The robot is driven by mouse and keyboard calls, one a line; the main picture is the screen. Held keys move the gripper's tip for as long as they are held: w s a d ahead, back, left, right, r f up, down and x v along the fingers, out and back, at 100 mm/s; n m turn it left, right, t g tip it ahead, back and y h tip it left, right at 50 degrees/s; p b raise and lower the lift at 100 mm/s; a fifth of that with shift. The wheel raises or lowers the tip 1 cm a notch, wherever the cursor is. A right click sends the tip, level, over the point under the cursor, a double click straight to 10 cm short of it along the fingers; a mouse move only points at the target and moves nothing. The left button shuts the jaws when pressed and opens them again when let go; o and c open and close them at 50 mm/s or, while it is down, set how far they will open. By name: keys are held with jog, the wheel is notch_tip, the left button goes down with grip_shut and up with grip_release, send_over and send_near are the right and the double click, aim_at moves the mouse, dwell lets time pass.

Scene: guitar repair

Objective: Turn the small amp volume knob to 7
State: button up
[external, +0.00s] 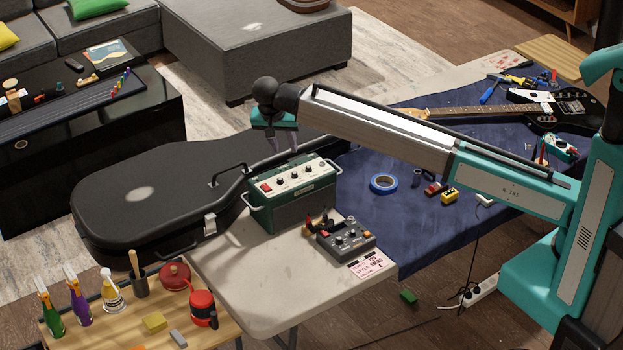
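The small amp (293,199) is a green box with a pale control panel on top, standing on the grey table. Its panel carries a red switch and several small knobs (294,176); the numbers and the volume knob's setting are too small to read. My gripper (283,150) points down just behind and above the panel, near its middle. Its fingers look apart, with nothing visible between them. Whether a fingertip touches a knob cannot be told.
A black guitar case (150,193) lies left of and behind the amp. A grey pedal (345,239) stands in front, near a pink note (367,264). Blue tape (384,184) and a black guitar (545,112) lie on the blue cloth (400,228). Grey tabletop is clear at front left.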

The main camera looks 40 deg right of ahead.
jog(key=s+a+f+n+g+y, duration=0.1)
jog(key=s+a+n+y, duration=0.2)
jog(key=n, duration=1)
jog(key=w+d+n+y+b, duration=0.2)
jog(key=w+d+n+b, duration=0.1)
jog(key=d+n, duration=0.4)
jog(key=w+d+r+n+g+y+b, duration=0.1)
jog(key=w+d+n+y+b, duration=0.2)
jog(key=d+n, duration=0.4)
jog(key=shift+w+d+b, duration=0.25)
jog(key=shift+d+b, duration=0.45)
jog(key=shift+b, duration=0.05)
